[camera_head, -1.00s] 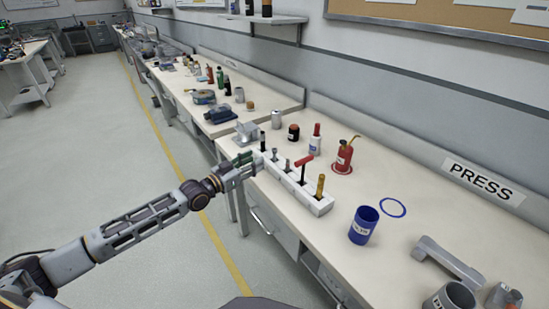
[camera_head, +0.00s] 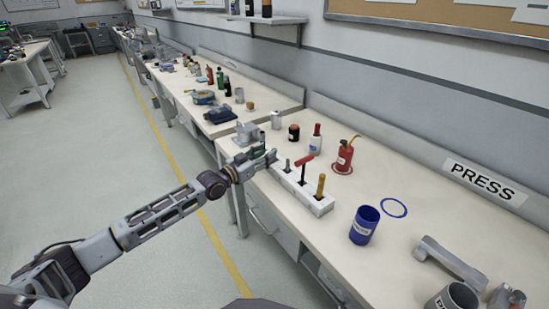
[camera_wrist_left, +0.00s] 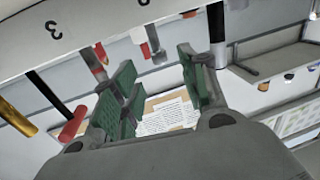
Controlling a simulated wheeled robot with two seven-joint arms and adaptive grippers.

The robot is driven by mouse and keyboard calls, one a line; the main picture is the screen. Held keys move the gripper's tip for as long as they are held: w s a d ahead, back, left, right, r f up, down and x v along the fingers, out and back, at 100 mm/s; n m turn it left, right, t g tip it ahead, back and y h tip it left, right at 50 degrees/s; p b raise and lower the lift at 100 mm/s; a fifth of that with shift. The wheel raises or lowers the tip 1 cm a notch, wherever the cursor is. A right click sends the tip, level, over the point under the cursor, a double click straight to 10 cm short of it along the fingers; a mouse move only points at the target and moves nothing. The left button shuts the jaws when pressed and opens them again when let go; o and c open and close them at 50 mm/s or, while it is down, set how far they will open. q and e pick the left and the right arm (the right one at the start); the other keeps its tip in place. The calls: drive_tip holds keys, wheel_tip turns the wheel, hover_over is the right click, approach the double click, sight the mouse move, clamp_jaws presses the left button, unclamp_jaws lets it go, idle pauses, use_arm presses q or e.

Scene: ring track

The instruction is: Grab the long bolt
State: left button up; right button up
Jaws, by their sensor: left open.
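A white block rack (camera_head: 312,203) stands along the table's front edge with several upright items in it. A grey bolt (camera_head: 287,163) stands beside a red T-handled tool (camera_head: 304,167). My left gripper (camera_head: 266,157) is open at the rack's far end and hides part of it. In the left wrist view, the green-padded fingers (camera_wrist_left: 158,90) are spread below the rack, with a grey shaft (camera_wrist_left: 153,38) showing in line with the gap. I cannot tell which one is the long bolt. My right gripper is out of view.
A yellow-handled tool (camera_head: 320,186) stands at the rack's near end. A blue cup (camera_head: 364,226), a red oil can (camera_head: 344,157) and a red-capped bottle (camera_head: 315,138) stand behind or beside the rack. A black item (camera_wrist_left: 217,35) is beside the right finger.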

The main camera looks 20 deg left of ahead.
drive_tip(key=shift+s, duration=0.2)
use_arm(q)
drive_tip(key=shift+w+d, duration=0.1)
drive_tip(key=shift+w, duration=0.15)
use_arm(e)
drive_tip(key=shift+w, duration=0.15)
use_arm(q)
drive_tip(key=shift+w+d+f, duration=0.1)
drive_tip(key=shift+w+d, duration=0.1)
drive_tip(key=shift+w, duration=0.2)
drive_tip(key=shift+w+d+f+b, duration=0.2)
drive_tip(key=shift+w+d+b, duration=0.15)
drive_tip(key=shift+w, duration=0.4)
drive_tip(key=shift+x, duration=1.15)
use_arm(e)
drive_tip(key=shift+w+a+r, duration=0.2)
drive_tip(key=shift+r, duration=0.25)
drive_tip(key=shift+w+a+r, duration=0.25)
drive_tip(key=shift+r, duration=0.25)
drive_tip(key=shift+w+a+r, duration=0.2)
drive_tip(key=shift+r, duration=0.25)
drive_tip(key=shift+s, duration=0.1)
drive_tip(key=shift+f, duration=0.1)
use_arm(q)
drive_tip(key=c, duration=0.5)
clamp_jaws()
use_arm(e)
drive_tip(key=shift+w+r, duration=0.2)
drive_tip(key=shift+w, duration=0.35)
